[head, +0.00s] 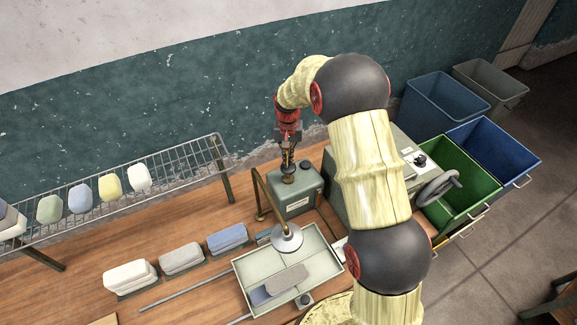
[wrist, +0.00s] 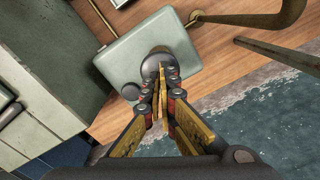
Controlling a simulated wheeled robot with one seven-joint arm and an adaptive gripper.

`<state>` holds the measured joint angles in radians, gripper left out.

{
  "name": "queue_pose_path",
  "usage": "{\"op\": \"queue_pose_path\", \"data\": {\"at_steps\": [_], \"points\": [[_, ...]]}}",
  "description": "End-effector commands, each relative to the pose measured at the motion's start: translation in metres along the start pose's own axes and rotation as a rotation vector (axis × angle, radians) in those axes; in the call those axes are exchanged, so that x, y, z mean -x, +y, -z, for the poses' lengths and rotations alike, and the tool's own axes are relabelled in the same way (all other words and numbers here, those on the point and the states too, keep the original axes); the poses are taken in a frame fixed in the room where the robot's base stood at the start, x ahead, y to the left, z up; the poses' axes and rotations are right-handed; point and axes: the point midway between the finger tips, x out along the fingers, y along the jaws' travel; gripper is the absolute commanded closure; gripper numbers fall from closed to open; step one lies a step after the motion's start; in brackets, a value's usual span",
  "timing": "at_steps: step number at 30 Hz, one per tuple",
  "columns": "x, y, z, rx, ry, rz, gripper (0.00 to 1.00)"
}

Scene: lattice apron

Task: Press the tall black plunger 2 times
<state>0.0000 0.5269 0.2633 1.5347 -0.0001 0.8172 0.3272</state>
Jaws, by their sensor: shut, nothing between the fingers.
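A grey-green box (head: 298,196) stands on the wooden bench, and it also shows in the wrist view (wrist: 130,50). The tall black plunger (wrist: 152,62) rises from its top and is partly hidden behind my fingertips. My gripper (head: 288,170) points down at the plunger with its fingers together and empty. In the wrist view the fingertips (wrist: 161,80) overlap the plunger's dark round head. I cannot tell whether they touch it or how far down it is. A lower dark knob (wrist: 131,91) sits beside it on the same box top, clear of the fingers.
A brass lever arm (head: 262,196) stands close left of the box, with a round metal disc (head: 287,238) over a pale tray (head: 248,272). A grey-green machine with a handwheel (head: 438,188) stands to the right. A wire rack (head: 180,160) with soap-like blocks is at left.

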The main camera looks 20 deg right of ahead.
Motion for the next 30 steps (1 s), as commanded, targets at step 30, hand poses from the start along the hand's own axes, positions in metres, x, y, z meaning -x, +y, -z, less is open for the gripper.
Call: {"op": "queue_pose_path", "data": {"at_steps": [30], "points": [[0.037, 0.0, 0.001, 0.0, 0.001, 0.001, 1.0]]}}
